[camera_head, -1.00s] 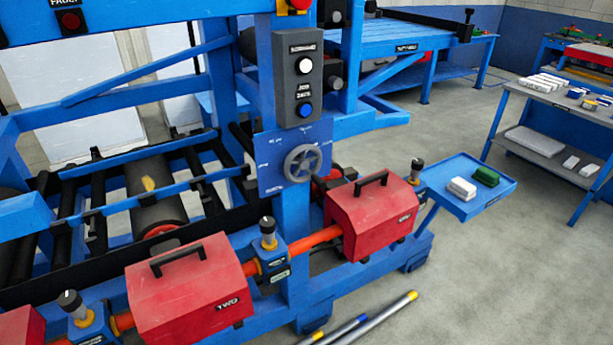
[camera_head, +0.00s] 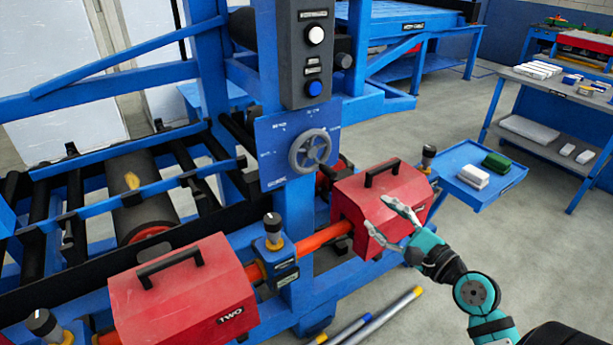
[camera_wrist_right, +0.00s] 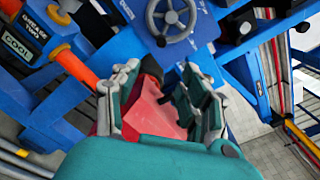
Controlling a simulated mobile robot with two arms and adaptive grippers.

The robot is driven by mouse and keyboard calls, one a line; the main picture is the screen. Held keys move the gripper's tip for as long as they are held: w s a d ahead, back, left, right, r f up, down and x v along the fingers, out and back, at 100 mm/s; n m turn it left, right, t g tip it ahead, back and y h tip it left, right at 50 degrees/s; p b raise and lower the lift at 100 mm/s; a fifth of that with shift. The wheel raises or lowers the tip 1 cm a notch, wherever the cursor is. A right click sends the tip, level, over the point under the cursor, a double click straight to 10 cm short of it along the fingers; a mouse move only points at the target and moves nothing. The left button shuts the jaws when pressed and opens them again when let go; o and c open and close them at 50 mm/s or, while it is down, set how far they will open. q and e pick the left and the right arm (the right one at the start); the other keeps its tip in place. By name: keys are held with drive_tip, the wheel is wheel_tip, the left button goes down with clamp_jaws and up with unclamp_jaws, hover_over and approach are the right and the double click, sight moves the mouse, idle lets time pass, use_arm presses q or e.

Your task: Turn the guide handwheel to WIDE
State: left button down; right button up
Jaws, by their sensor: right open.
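The grey guide handwheel (camera_head: 310,151) is mounted on a blue plate (camera_head: 268,165) with small white markings, too small to read. A dark handle knob sits toward its right side. My right gripper (camera_head: 382,218) is open and empty, below and to the right of the wheel, in front of a red cover box. In the right wrist view the handwheel (camera_wrist_right: 171,20) shows at the top, beyond the open fingers (camera_wrist_right: 155,85), with clear distance between. My left gripper is out of view.
Red boxes with black handles (camera_head: 385,192) (camera_head: 185,290) sit along an orange shaft. A control box (camera_head: 304,50) with white and blue buttons is above the wheel. A blue tray (camera_head: 470,178) holds a white and a green block.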

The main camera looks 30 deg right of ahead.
sight(334, 176)
drive_tip(key=w+p, duration=0.1)
drive_tip(key=w, duration=0.4)
drive_tip(key=w+a+p, duration=0.1)
drive_tip(key=w, duration=0.5)
drive_tip(key=w+p, duration=0.1)
drive_tip(key=w, duration=0.5)
drive_tip(key=shift+a+r, duration=0.1)
drive_tip(key=shift+a, duration=0.05)
clamp_jaws()
